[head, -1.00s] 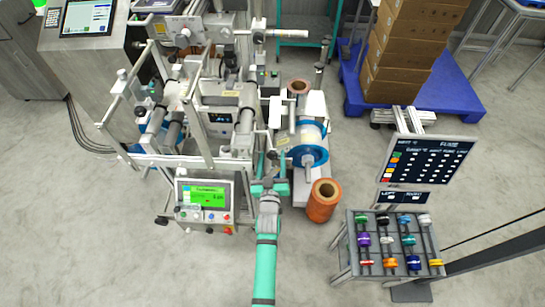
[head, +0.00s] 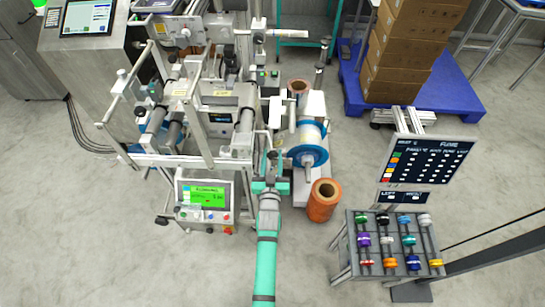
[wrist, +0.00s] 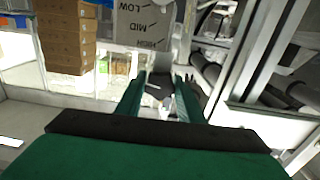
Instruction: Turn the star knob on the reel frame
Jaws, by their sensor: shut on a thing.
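The reel frame (head: 190,163) is a machine of pale metal bars and grey rollers in the head view. My gripper (head: 270,184) is at its front right corner, right of the green-screened control box. In the wrist view my gripper (wrist: 160,98) has its two green fingers on either side of a dark star knob (wrist: 158,97). It is shut on the knob, whose sides are partly hidden by the fingers. Just beyond the knob is a grey plate (wrist: 143,25) marked LOW, MID and HIGH, upside down. In the head view the knob is hidden by my gripper.
A blue-rimmed reel (head: 308,155) is close to the right of my gripper. A copper-coloured roll (head: 323,200) stands on the floor nearby. A rack (head: 347,262) of coloured spools is further right. Open floor lies in front.

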